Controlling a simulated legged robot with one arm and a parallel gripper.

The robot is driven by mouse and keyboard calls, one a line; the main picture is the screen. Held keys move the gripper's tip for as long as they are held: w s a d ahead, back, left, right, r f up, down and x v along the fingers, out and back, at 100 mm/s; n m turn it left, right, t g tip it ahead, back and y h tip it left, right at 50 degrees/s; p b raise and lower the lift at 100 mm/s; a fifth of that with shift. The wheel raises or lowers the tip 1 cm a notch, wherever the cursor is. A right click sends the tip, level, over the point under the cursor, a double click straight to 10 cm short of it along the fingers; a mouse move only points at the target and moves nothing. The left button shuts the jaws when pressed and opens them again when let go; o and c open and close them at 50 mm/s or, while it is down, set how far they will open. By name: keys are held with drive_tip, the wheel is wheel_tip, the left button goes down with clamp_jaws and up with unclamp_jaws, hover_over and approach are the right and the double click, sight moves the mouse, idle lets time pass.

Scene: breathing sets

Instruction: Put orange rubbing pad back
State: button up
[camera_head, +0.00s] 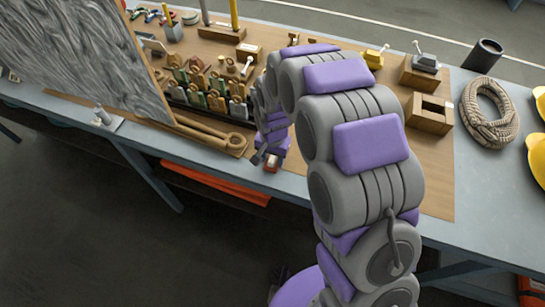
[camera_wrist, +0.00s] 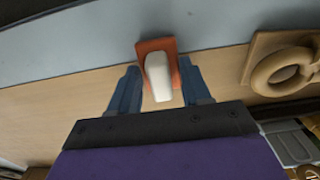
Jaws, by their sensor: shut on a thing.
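The orange rubbing pad (camera_wrist: 171,46) with its pale grip shows in the wrist view between the two blue fingers of my gripper (camera_wrist: 160,72). My gripper is shut on it. In the camera_head view my gripper (camera_head: 270,152) is low over the front edge of the workbench, and a small reddish end of the pad (camera_head: 271,173) shows below it. My arm hides part of the bench behind it. From these views I cannot tell whether the pad touches the bench.
A wooden piece with a round ring (camera_head: 237,141) lies just left of my gripper. A rack of several tagged padlocks (camera_head: 215,95) stands behind it. A large grey textured panel (camera_head: 85,50) rises at left. Wooden boxes (camera_head: 428,113) and a rope coil (camera_head: 488,112) are at right.

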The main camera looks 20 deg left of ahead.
sight(273, 157)
drive_tip(key=o, duration=1)
drive_tip(key=shift+f, duration=0.15)
wheel_tip(273, 157, up, 12)
drive_tip(key=p, duration=0.1)
